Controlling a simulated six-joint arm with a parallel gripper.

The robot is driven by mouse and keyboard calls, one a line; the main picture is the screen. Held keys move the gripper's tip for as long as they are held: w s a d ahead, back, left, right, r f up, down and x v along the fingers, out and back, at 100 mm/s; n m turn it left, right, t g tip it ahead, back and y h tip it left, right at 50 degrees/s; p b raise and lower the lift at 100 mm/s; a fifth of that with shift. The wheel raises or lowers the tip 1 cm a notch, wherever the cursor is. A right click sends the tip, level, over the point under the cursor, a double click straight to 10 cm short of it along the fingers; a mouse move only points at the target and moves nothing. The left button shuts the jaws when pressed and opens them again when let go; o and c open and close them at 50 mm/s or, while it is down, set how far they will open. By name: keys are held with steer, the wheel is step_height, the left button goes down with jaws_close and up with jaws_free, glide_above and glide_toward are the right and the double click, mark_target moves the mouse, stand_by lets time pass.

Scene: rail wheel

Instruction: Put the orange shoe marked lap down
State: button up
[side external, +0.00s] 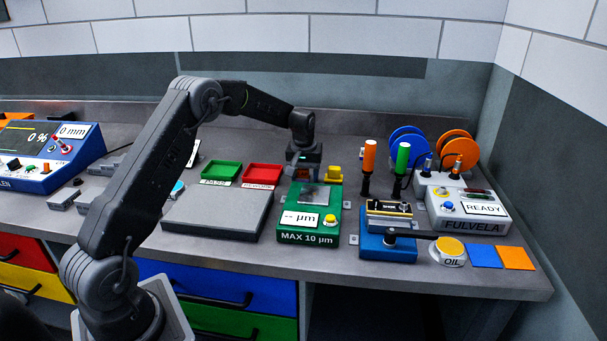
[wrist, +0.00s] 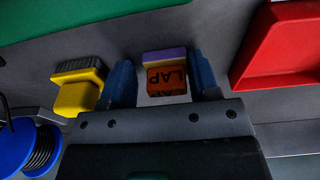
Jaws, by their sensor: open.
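The orange shoe marked LAP (wrist: 167,80) shows in the wrist view, with a purple strip along its far edge. It sits between the two blue fingers of my gripper (wrist: 162,73). The fingers are apart, with a visible gap on each side of the shoe. In the side view my gripper (side external: 303,168) is low, just behind the green gauge box marked MAX 10 µm (side external: 309,239). The shoe is mostly hidden there by the gripper and the box. I cannot tell exactly what the shoe rests on.
A yellow block with a dark ribbed top (wrist: 78,92) is close beside one finger. A red tray (side external: 262,174) and a green tray (side external: 221,171) stand left of the gripper. A blue fixture (side external: 388,247), upright handled tools and spools (side external: 456,148) are on the right.

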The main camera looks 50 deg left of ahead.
steer(key=shift+s+a+f, duration=0.35)
steer(key=shift+s+f, duration=0.05)
steer(key=shift+f, duration=0.25)
steer(key=shift+r, duration=0.3)
steer(key=s+d+r+m, duration=0.1)
steer(key=s+d+r, duration=0.15)
steer(key=r, duration=0.65)
steer(key=s+d+r, duration=0.2)
steer(key=d+r, duration=0.2)
steer(key=r, duration=0.5)
steer(key=s+d+r+m+t, duration=0.25)
steer(key=s+d+r, duration=0.25)
steer(key=s+d, duration=0.4)
steer(key=s+d+f+m, duration=0.1)
steer(key=s+d, duration=0.2)
steer(key=s, duration=0.3)
steer(key=s+d+f+m+t, duration=0.1)
steer(key=s+d+f+m, duration=0.1)
steer(key=s, duration=0.4)
steer(key=s+d+f+m+t+h, duration=0.1)
steer(key=s+d+m, duration=0.1)
steer(key=s+d, duration=0.2)
steer(key=s, duration=0.2)
steer(key=shift+s+d+f, duration=0.2)
steer(key=shift+s+f, duration=0.15)
steer(key=shift+s, duration=0.05)
steer(key=shift+o, duration=0.5)
steer(key=shift+m, duration=0.25)
